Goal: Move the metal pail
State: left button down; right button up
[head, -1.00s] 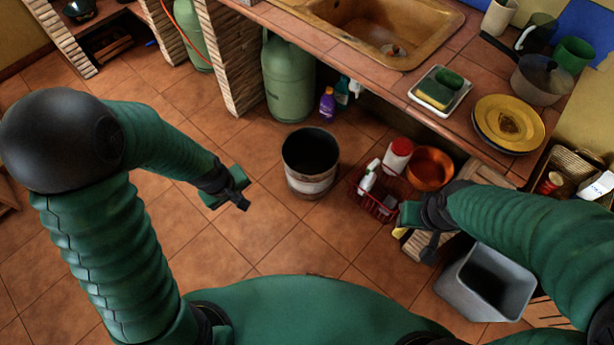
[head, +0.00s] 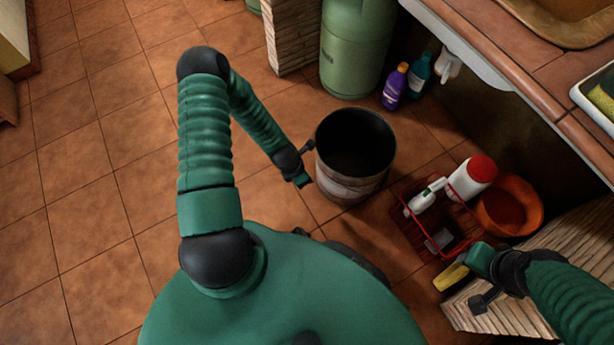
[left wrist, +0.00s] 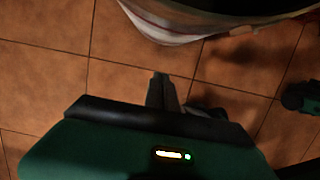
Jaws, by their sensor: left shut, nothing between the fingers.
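The metal pail (head: 345,188) stands upright on the tiled floor, dark inside with a pale, worn band low on its side. Its lower edge also shows at the top of the left wrist view (left wrist: 165,32). My left gripper (head: 309,147) is at the pail's left side, close to its wall; I cannot tell whether it touches. Its fingers (left wrist: 162,88) are together and empty in the left wrist view. My right gripper (head: 481,302) is at the lower right, away from the pail, and its finger gap is not clear.
A red basket (head: 462,243) with white bottles and an orange bowl (head: 508,207) stand right of the pail. A purple bottle (head: 395,88) and a green gas cylinder (head: 353,50) are behind it. The counter (head: 540,85) overhangs at right. The floor at left is clear.

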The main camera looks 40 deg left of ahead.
pick_arm(q)
jog(key=w+d+f+b, duration=0.1)
jog(key=w+f+b, duration=0.4)
jog(key=shift+d+f, duration=0.25)
jog(key=shift+d, duration=0.15)
